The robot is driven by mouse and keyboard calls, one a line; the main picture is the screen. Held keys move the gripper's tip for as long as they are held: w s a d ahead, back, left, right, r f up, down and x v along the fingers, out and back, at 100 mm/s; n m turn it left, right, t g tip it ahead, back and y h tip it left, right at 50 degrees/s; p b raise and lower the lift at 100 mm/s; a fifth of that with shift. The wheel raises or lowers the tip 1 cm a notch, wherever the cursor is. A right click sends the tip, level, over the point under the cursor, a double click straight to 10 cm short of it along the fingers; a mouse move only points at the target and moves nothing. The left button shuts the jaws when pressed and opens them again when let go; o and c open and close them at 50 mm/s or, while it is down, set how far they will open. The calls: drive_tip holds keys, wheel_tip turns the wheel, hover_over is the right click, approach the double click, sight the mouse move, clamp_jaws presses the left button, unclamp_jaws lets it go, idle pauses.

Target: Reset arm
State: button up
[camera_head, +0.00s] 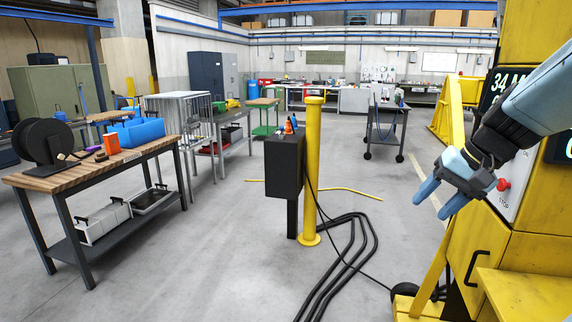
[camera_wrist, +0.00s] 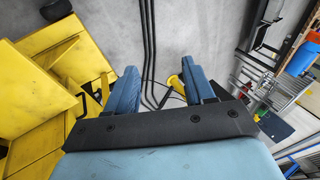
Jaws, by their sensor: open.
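My gripper (camera_head: 433,199) is at the right in the head view, held in the air in front of the yellow machine (camera_head: 480,255). Its two blue fingers are apart with nothing between them. In the wrist view the open fingers (camera_wrist: 160,92) point down toward the grey floor, with black cables beyond them. A red button (camera_head: 503,185) marked "STOP" is on a pale panel just right of my gripper. I cannot tell whether they touch. My arm comes in from the right edge and hides part of a display with white digits.
A yellow post (camera_head: 312,170) and a dark box on a stand (camera_head: 284,165) are in the middle. Black cables (camera_head: 345,262) run over the floor. A wood-topped workbench (camera_head: 100,170) stands at the left. A dark cart (camera_head: 386,125) is farther back. The floor between bench and post is clear.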

drive_tip(key=s+a+n+t+h, duration=0.2)
drive_tip(key=s+a+n+h, duration=0.2)
drive_tip(key=s+a, duration=0.2)
drive_tip(key=shift+s+a+r, duration=0.4)
drive_tip(key=shift+s+r, duration=0.05)
drive_tip(key=shift+s, duration=0.7)
